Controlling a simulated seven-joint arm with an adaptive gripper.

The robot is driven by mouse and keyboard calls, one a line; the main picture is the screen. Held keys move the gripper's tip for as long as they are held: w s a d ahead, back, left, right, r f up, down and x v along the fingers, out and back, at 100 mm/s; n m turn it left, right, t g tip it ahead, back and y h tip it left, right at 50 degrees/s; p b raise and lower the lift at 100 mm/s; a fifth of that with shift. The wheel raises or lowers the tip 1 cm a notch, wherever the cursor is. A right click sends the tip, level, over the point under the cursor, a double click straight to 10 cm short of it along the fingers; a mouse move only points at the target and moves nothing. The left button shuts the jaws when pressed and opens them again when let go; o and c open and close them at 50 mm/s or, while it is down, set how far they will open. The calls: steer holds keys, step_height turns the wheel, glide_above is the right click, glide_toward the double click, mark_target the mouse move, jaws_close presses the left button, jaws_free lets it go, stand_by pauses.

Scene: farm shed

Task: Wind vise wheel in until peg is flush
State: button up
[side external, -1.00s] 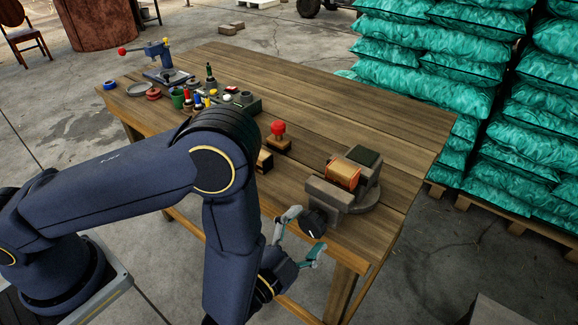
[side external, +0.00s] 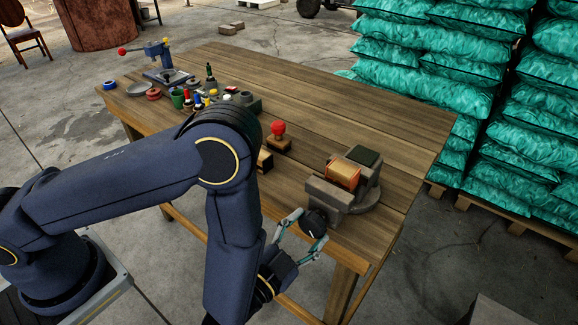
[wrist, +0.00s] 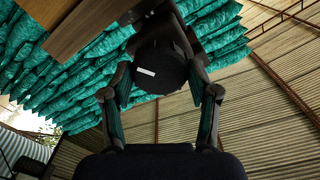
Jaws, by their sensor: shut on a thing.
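The grey vise (side external: 340,192) sits at the front right corner of the wooden table, with an orange-brown block (side external: 342,176) at its jaws. Its black wheel (side external: 314,222) faces the table's front edge. My gripper (side external: 308,232) is shut on the wheel, a finger on either side of it. In the wrist view the dark round wheel (wrist: 160,78) with a white mark (wrist: 146,72) sits between my fingertips (wrist: 160,75). I cannot make out the peg or whether it is flush.
A red-knobbed wooden stamp (side external: 278,137) stands left of the vise on the table (side external: 330,110). Teal sacks (side external: 430,70) are stacked behind the table. The table's middle and right rear are clear.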

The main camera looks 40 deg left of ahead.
steer(key=c, duration=0.3)
steer(key=m, duration=2.3)
steer(key=shift+m, duration=0.3)
steer(key=m, duration=0.6)
steer(key=shift+s+m, duration=0.15)
steer(key=shift+m, duration=0.15)
steer(key=shift+f, duration=0.1)
